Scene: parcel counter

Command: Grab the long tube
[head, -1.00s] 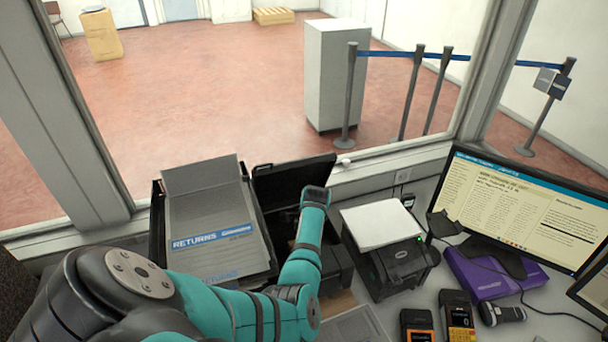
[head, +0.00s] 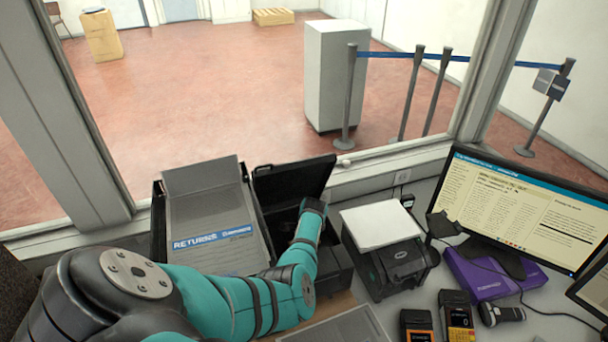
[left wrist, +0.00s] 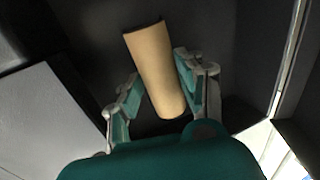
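The long tube (left wrist: 155,70) is a tan cardboard cylinder that stands out against dark surfaces in the left wrist view. It is tilted, its top leaning left. My left gripper (left wrist: 158,72) is open, with one finger on each side of the tube; I cannot tell whether the right-hand finger touches it. In the head view my left arm reaches into an open black box (head: 292,180) on the counter, and its gripper and the tube are hidden there. My right gripper is not in view.
A grey RETURNS box (head: 210,215) stands just left of the black box. A printer with white paper (head: 380,225) stands to the right. Farther right are a monitor (head: 520,205), a purple box (head: 495,275) and handheld devices (head: 457,318). A window frame borders the counter.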

